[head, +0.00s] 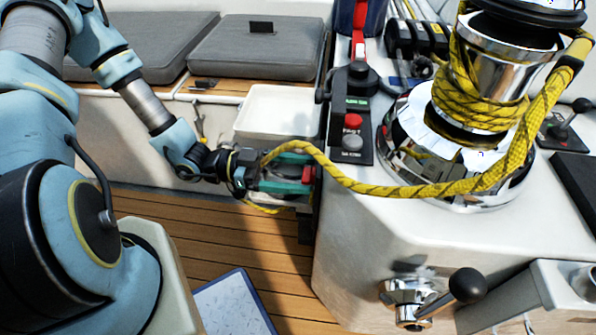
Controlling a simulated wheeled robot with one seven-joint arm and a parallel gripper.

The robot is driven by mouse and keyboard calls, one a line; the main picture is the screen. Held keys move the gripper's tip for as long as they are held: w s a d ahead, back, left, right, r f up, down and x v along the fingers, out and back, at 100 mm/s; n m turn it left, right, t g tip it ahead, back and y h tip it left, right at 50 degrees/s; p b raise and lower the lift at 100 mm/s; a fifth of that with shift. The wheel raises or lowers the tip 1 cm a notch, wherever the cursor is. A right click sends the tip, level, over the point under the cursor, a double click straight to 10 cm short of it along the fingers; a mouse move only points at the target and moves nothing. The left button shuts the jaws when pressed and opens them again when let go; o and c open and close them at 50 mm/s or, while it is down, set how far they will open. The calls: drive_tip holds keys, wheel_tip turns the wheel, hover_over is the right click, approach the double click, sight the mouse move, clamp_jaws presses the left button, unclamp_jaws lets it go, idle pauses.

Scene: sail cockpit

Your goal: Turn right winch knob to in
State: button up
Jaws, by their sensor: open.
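The chrome winch (445,135) stands on the white coaming at the right, wrapped with yellow rope (430,188). Left of it is a black control panel (352,122) with a black knob (358,76) at its far end, a green label, a red button (352,121) and a grey button. I cannot read the knob's setting. My gripper (308,175) is open, beside the coaming, left of and below the panel. The rope runs from the winch across to my gripper and passes in front of it; a short length shows beneath. I cannot tell whether rope lies between the jaws.
A chrome handle with a black ball (466,286) sticks out from the coaming's front. A second panel with a lever (572,115) is at the far right. A white tray (270,112) and grey cushions (258,55) lie behind. The wooden floor (255,250) is open below my gripper.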

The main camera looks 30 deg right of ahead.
drive_tip(key=shift+c, duration=0.3)
clamp_jaws()
drive_tip(key=shift+n, duration=0.3)
drive_tip(key=n+p, duration=0.1)
drive_tip(key=n, duration=0.1)
drive_tip(key=shift+r+n+p, duration=0.1)
drive_tip(key=shift+n+p, duration=0.25)
drive_tip(key=shift+n, duration=0.05)
drive_tip(key=n+p, duration=0.2)
drive_tip(key=n, duration=0.3)
drive_tip(key=shift+w, duration=0.15)
drive_tip(key=shift+w+d+f+n+p, duration=0.1)
drive_tip(key=shift+n+p, duration=0.6)
drive_tip(key=shift+n, duration=1.65)
drive_tip(key=shift+w+d+f+n+p, duration=0.1)
drive_tip(key=shift+n+p, duration=0.6)
drive_tip(key=shift+n, duration=1.65)
